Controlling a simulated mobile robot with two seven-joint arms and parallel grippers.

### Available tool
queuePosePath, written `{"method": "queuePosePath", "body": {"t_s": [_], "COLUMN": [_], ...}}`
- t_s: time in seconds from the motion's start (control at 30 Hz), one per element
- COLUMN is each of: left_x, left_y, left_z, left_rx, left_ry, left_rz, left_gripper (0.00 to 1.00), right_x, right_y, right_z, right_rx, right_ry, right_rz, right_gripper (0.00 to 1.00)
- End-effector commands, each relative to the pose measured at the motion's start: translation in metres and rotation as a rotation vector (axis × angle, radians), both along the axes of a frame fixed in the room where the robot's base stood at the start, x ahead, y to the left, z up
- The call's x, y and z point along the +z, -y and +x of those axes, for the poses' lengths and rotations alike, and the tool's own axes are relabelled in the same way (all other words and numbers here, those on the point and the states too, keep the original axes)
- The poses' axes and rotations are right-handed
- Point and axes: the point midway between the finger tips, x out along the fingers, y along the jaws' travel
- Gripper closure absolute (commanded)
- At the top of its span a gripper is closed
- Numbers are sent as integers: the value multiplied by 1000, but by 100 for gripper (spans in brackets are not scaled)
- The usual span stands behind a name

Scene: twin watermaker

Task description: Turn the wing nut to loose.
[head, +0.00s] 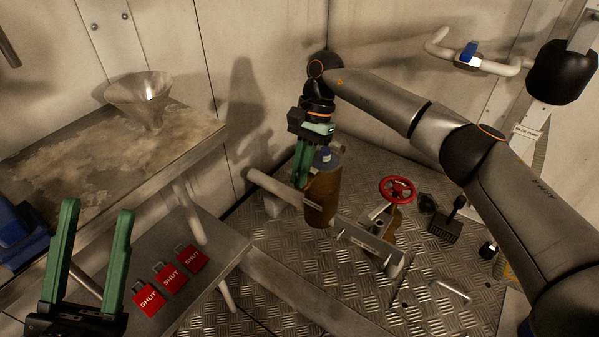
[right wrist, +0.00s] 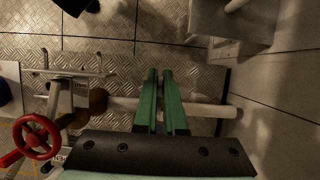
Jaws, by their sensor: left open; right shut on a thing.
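No wing nut can be made out clearly in either view. My right gripper (head: 299,182) points down beside a brown cylinder (head: 321,200) with a grey top and a small blue-and-white piece (head: 325,155) on it. In the right wrist view its green fingers (right wrist: 160,72) are close together above a pale pipe (right wrist: 205,109). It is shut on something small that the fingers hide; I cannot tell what. My left gripper (head: 98,209) is open and empty at the lower left, its two green fingers wide apart and pointing up.
A red handwheel (head: 397,189) stands right of the cylinder; it also shows in the right wrist view (right wrist: 37,137). Several red SHUT tags (head: 171,278) lie on a low shelf. A metal funnel (head: 139,98) stands on the stained bench (head: 60,150).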

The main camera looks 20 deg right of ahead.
Motion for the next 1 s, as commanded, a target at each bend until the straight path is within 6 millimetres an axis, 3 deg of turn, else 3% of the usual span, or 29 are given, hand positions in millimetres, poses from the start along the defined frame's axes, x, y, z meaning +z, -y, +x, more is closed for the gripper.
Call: {"method": "queuePosePath", "body": {"t_s": [0.4,0.43,0.7,1.0], "left_x": [0,0,-1,0], "left_y": [0,0,1,1], "left_z": [0,0,0,0], "left_rx": [0,0,-2,-5], "left_ry": [-1,-1,-2,-1], "left_rz": [1,1,4,8], "left_gripper": [50,50,50,50], "right_x": [0,0,0,4], "right_y": [1,1,1,1], "right_z": [0,0,0,1], "right_rx": [8,8,8,6], "right_ry": [2,2,1,2], "right_rz": [-4,-4,-2,-1], "right_gripper": [100,91,62,62]}}
